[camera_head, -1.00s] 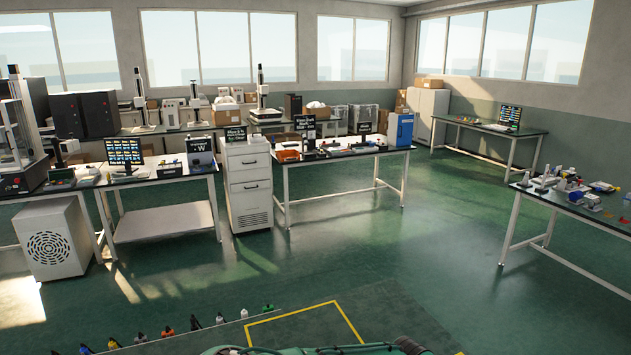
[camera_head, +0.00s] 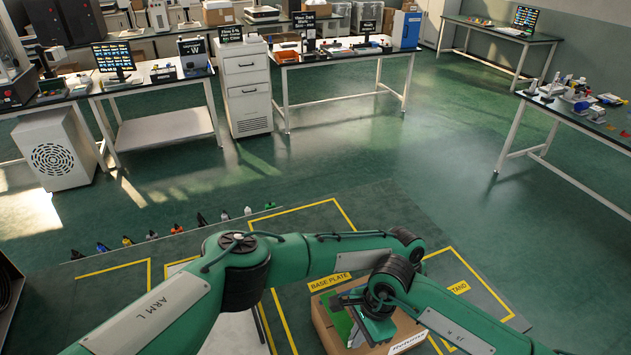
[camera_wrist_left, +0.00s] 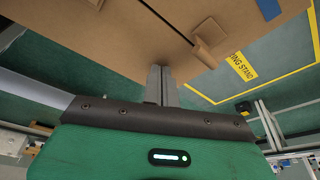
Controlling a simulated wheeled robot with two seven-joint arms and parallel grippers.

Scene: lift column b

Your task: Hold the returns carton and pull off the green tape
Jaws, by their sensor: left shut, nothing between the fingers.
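The brown returns carton (camera_head: 322,325) stands low at the bottom of the head view, with a white printed label on its front edge. A green patch (camera_head: 338,320) shows on its top; I cannot tell whether it is the tape. My right gripper (camera_head: 352,322) is over the carton, its fingers mostly hidden. In the left wrist view the carton (camera_wrist_left: 100,35) fills the top, with a small tan tab (camera_wrist_left: 208,35) and a blue strip (camera_wrist_left: 268,8). My left gripper (camera_wrist_left: 162,84) is shut and empty at the carton's edge; contact is unclear.
Yellow floor lines (camera_head: 462,262) and a BASE PLATE sign (camera_head: 329,282) surround the carton. Several small bottles (camera_head: 175,229) stand in a row at left. Workbenches stand at the back and right (camera_head: 590,125). The green floor between is clear.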

